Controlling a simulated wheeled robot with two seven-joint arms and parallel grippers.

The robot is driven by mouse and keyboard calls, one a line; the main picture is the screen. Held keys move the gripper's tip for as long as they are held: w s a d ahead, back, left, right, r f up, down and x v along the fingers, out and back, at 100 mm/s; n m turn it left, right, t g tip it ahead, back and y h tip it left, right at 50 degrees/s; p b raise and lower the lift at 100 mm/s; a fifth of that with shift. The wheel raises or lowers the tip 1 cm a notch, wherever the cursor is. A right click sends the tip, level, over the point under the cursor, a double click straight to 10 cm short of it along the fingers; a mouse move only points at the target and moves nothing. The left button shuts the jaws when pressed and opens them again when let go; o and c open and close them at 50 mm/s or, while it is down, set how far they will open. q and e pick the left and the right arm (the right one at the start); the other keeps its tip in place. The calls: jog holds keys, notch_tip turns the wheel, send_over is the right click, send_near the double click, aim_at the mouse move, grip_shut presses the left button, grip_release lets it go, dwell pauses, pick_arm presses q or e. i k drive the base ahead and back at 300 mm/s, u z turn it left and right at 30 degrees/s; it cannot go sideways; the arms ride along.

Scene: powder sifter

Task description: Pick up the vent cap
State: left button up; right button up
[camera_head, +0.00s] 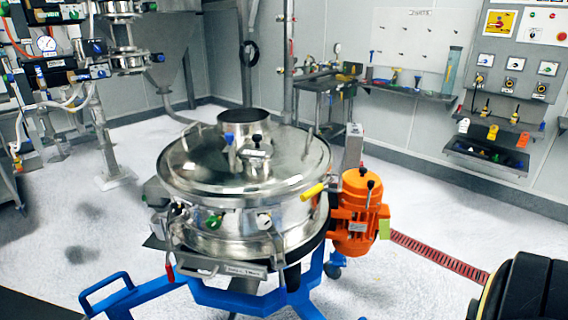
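A round stainless powder sifter (205,170) with a domed, shiny lid stands in the middle of the view. A small fitting with a black knob (257,140) sits on the front part of the lid; it may be the vent cap, but I cannot tell for sure. A wide open-looking metal collar (245,118) rises behind it. A blue-handled part (230,153) is just to the left of the fitting. Neither of my grippers is in view, and nothing is seen holding the fitting.
The sifter rests on a blue frame (245,298). An orange motor (355,215) and a yellow handle (313,191) are at its right. A wall control panel (520,60) and shelf stand at the back right. Pale floor (440,190) is clear between; a red floor grate (440,257) crosses it.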

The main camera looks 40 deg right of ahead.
aim_at(257, 148)
jog(key=k, duration=0.3)
jog(key=u, duration=1)
jog(key=i, duration=0.7)
jog(key=z, duration=2.1)
